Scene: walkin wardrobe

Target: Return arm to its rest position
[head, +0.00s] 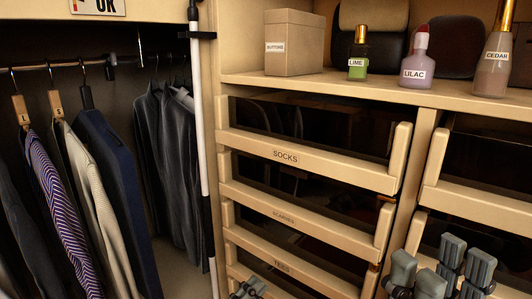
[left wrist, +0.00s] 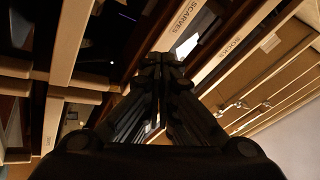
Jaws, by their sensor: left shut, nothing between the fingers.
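My left gripper (head: 247,289) shows at the bottom edge of the head view, in front of the lower drawers. In the left wrist view its fingertips (left wrist: 163,60) meet, with nothing between them. Behind them are the drawer fronts labelled scarves (left wrist: 178,32) and socks (left wrist: 235,45). I cannot tell how near the fingertips are to these fronts. My right gripper (head: 441,268) is at the lower right of the head view, with its finger pairs apart and nothing seen between them. Most of both arms is out of view.
The socks drawer (head: 330,168) tops a stack of drawers. A shelf (head: 375,92) above holds a buttons box (head: 293,55) and bottles labelled lime (head: 357,62), lilac (head: 416,70) and cedar (head: 494,62). Clothes (head: 70,205) and a white pole (head: 199,130) are left.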

